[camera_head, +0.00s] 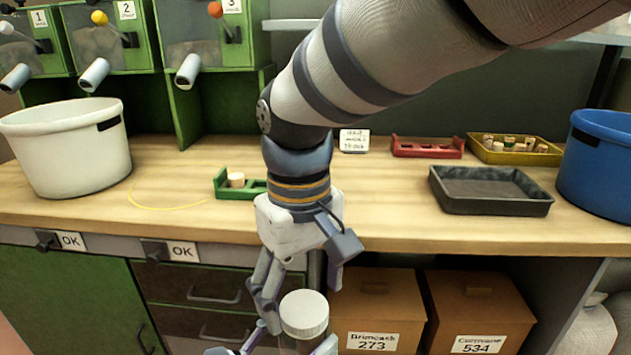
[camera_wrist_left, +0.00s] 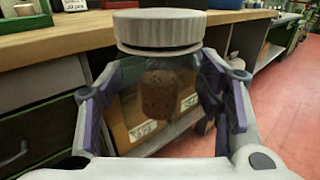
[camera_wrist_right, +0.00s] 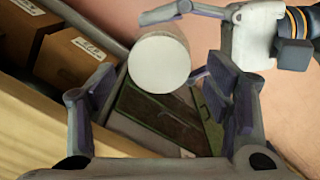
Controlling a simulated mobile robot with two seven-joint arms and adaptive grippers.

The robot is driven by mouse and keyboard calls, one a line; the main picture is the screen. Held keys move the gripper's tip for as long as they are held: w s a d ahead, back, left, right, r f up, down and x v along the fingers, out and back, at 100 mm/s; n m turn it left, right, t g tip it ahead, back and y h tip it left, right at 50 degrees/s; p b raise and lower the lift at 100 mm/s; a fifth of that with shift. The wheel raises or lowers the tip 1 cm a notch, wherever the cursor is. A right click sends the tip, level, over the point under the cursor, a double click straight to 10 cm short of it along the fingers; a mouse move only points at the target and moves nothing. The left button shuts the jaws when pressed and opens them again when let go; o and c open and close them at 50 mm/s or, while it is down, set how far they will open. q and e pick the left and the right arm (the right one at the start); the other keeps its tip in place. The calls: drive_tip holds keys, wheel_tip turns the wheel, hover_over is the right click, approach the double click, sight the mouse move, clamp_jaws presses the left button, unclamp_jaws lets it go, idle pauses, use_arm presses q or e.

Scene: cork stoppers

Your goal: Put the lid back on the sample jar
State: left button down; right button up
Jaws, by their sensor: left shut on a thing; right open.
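The sample jar (camera_wrist_left: 160,98) is clear, with a brown cork-like piece inside, and stands upright between the purple-padded fingers of my left gripper (camera_wrist_left: 158,88), which is shut on it. The white ribbed lid (camera_wrist_left: 160,30) sits level on the jar's mouth. I cannot tell how tightly it is seated. In the head view the lid (camera_head: 304,310) is low in the picture, in front of the bench. My right gripper (camera_head: 303,278) is open and empty above the lid. In the right wrist view the lid's top (camera_wrist_right: 159,63) lies beyond and between its open fingers, apparently not gripped.
The wooden bench (camera_head: 380,222) holds a black tray (camera_head: 490,205), a green rack (camera_head: 225,184) with a cork, a red rack (camera_head: 428,147), a yellow cork tray (camera_head: 515,157), a white tub (camera_head: 70,150) and a blue tub (camera_head: 600,170). Cardboard boxes (camera_head: 374,300) stand below.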

drive_tip(key=shift+r, duration=1.55)
drive_tip(key=shift+c, duration=0.2)
drive_tip(key=n, duration=0.3)
drive_tip(key=s+n, duration=0.1)
drive_tip(key=n, duration=0.1)
drive_tip(key=shift+a+r, duration=0.25)
drive_tip(key=shift+a, duration=0.05)
drive_tip(key=n, duration=0.2)
drive_tip(key=r+n, duration=0.1)
drive_tip(key=n, duration=0.2)
drive_tip(key=r+n, duration=0.1)
drive_tip(key=n, duration=0.2)
drive_tip(key=shift+w+d+r, duration=0.15)
drive_tip(key=shift+w+d, duration=0.05)
drive_tip(key=shift+w, duration=0.2)
drive_tip(key=shift+w+d+r+n, duration=0.15)
drive_tip(key=shift+r+n, duration=0.1)
drive_tip(key=shift+n, duration=0.65)
drive_tip(key=shift+f, duration=0.15)
wheel_tip(320, 180, down, 8)
drive_tip(key=shift+r, duration=0.1)
